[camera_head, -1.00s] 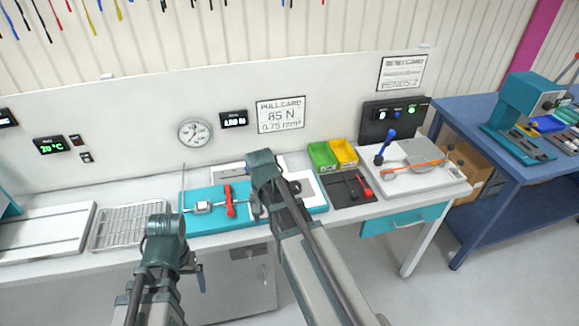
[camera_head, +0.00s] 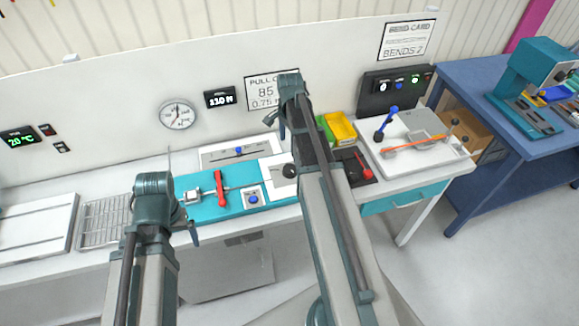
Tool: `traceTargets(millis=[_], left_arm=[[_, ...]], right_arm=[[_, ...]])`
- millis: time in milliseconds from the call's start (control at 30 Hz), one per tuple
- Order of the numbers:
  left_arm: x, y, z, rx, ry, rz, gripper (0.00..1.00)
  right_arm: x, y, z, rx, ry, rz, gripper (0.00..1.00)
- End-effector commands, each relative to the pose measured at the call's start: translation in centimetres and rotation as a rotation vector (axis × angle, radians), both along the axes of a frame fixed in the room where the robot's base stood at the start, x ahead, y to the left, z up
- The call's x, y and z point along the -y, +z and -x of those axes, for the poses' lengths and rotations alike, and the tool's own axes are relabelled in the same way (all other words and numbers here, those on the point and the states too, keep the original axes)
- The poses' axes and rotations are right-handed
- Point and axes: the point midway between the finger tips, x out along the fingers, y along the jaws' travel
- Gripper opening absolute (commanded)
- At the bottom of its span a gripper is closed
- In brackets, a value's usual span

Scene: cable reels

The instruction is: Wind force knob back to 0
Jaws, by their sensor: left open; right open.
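A round black knob (camera_head: 289,171), apparently the force knob, sits on a white plate at the right end of the teal fixture (camera_head: 236,205), just left of my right forearm. Its marking is too small to read. A black force display (camera_head: 219,98) on the wall seems to read about 110 N. My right gripper (camera_head: 276,122) is open and raised before the pull card, above the knob and apart from it. My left gripper (camera_head: 189,228) is open and empty at the fixture's front left.
A round dial gauge (camera_head: 177,114) hangs on the wall panel. A wire rack (camera_head: 103,222) stands left of the fixture. Yellow bins (camera_head: 341,128) and a white bending fixture (camera_head: 437,151) stand right of my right arm, with a blue table (camera_head: 505,150) beyond.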

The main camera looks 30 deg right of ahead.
Motion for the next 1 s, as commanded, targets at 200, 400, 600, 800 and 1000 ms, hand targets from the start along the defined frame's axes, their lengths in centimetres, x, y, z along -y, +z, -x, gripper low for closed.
traceTargets(millis=[200, 400, 600, 800, 1000], left_arm=[[0.0, -2.6, 0.0, 0.000, -0.005, -0.001, 0.95], [0.0, -5.4, 0.0, 0.000, -0.007, -0.001, 0.95], [0.0, -8.1, 0.0, 0.000, -0.006, -0.001, 0.95], [0.0, -10.9, 0.0, 0.000, -0.005, -0.001, 0.95], [0.0, -12.9, 0.0, 0.000, -0.004, -0.001, 0.95]], right_arm=[[0.0, -2.6, 0.0, 0.000, 0.001, 0.000, 0.95], [0.0, -5.4, 0.0, 0.000, 0.002, 0.000, 0.95], [0.0, -8.1, 0.0, 0.000, 0.002, 0.000, 0.95], [0.0, -10.9, 0.0, 0.000, 0.002, 0.000, 0.95], [0.0, -12.9, 0.0, 0.000, 0.002, 0.000, 0.95]])
